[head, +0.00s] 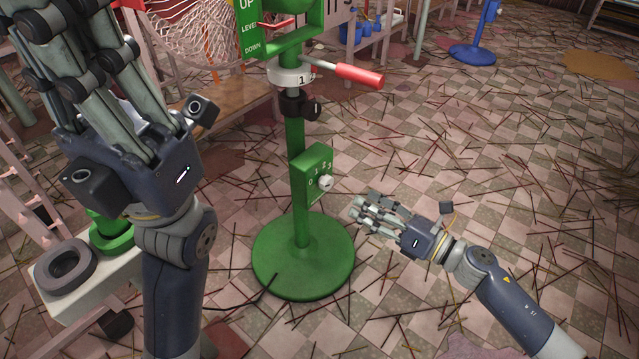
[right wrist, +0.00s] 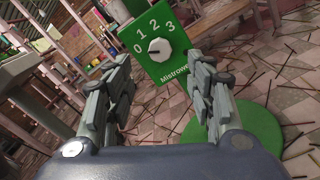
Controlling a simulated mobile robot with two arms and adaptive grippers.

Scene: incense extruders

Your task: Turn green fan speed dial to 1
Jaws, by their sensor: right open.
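The green fan stand (head: 298,180) rises from a round green base (head: 303,265) in the middle of the head view. A green control box on its pole carries the white speed dial (head: 326,182). In the right wrist view the dial (right wrist: 159,50) sits below the numbers 0, 1, 2, 3; its mark seems to point left, toward 0, but is small. My right gripper (head: 368,212) is open and empty, right of the pole and apart from the dial. The dial shows between its fingers (right wrist: 165,95), beyond them. My left gripper (head: 85,65) is raised at upper left; its fingertips are cut off.
A red-handled lever (head: 358,75) sticks out from the upper pole. A white bench with a dark ring (head: 65,268) stands at left. A blue stand base (head: 472,54) is at the back right. Thin sticks litter the open tiled floor.

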